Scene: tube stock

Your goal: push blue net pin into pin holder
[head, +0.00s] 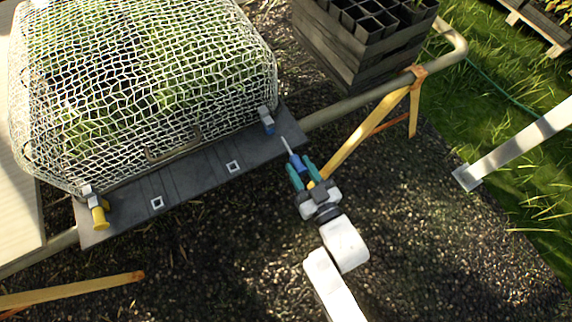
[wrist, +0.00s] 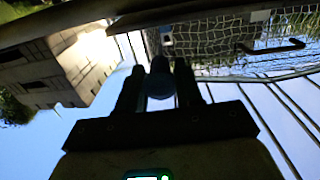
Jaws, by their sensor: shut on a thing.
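The blue net pin (head: 297,163) is in my gripper (head: 301,174), whose teal fingers are shut on its blue body. Its thin pale shaft points up and left toward the dark board (head: 198,178), apart from it. A small grey-white block with a blue part (head: 267,122) sits at the board's right end, up and left of the pin tip; it looks like the pin holder. In the wrist view the pin (wrist: 161,82) shows dark blue between the dark fingers (wrist: 160,75); its tip is hard to make out there.
A white net (head: 150,75) covers green plants behind the board. A yellow pin (head: 99,214) is at a block on the board's left end. Two white square frames (head: 233,167) lie on the board.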

